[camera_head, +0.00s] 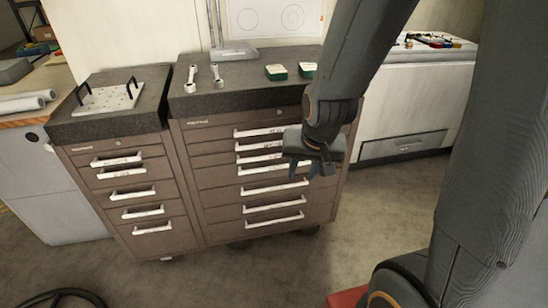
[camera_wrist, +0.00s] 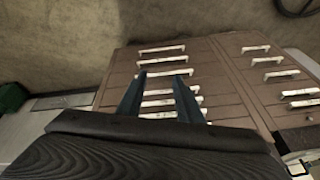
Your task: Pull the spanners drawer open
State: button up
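A brown tool cabinet (camera_head: 230,165) with a stack of drawers stands in the middle of the head view. Its drawers look closed, each with a white bar handle. The handles carry small labels that I cannot read, so I cannot tell which is the spanners drawer. My gripper (camera_head: 303,172) is in front of this cabinet's right half and hides parts of the upper and middle handles. In the wrist view the cabinet (camera_wrist: 214,85) appears upside down. My gripper (camera_wrist: 160,77) has its two fingers apart, with nothing held between them.
A narrower brown drawer cabinet (camera_head: 82,160) stands to the left, its drawers closed. Two spanners (camera_head: 217,75) and two green boxes (camera_head: 276,72) lie on the main cabinet's dark top. A white bench (camera_head: 425,90) stands at the right.

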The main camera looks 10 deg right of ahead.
jog(key=w+f+m+t+b, duration=0.5)
jog(key=w+f, duration=0.3)
jog(key=w, duration=0.3)
jog(key=m+t+b, duration=0.9)
jog(key=m+b, duration=0.1)
jog(key=b, duration=0.1)
send_near(276, 144)
jog(key=shift+w+p, duration=0.5)
jog(key=shift+w, duration=3.4)
grip_shut()
